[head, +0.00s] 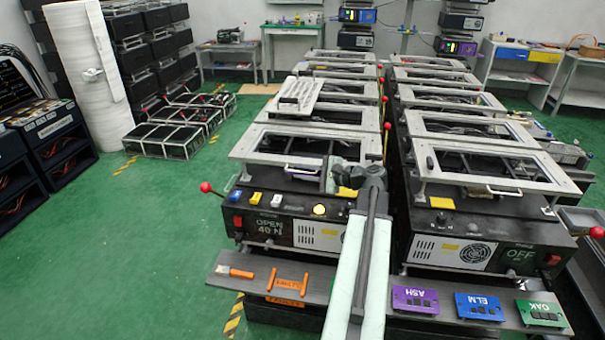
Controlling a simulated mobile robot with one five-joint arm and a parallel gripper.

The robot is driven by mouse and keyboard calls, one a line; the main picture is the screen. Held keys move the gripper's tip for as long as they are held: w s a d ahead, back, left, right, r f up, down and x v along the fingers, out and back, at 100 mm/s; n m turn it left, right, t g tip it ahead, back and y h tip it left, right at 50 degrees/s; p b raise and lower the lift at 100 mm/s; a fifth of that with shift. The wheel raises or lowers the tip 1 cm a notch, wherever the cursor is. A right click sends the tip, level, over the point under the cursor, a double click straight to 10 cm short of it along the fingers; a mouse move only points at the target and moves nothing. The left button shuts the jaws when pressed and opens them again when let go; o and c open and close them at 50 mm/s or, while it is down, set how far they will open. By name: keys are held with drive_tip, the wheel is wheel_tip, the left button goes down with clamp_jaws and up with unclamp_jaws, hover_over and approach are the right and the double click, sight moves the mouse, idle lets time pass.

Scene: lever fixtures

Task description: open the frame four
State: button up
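Two rows of lever fixtures with pale rectangular frames run away from me. The near left fixture (262,226) is a black box marked "OPEN 40 N", with a frame (262,150) above it that has a handle (302,172) on its near edge. A red-knobbed lever (205,187) sticks out at its left side. I cannot read which frame is number four. My gripper (338,180) is at the right part of this frame's near edge, close to the handle's right. Whether it touches the frame, or is open, I cannot tell. My arm hides part of the fixture front.
The near right fixture (480,245) is marked "OFF", with a red-knobbed lever (596,233) at its right. Green floor is clear at left.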

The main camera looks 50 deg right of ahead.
drive_tip(key=shift+c, duration=0.4)
clamp_jaws()
idle(0.9)
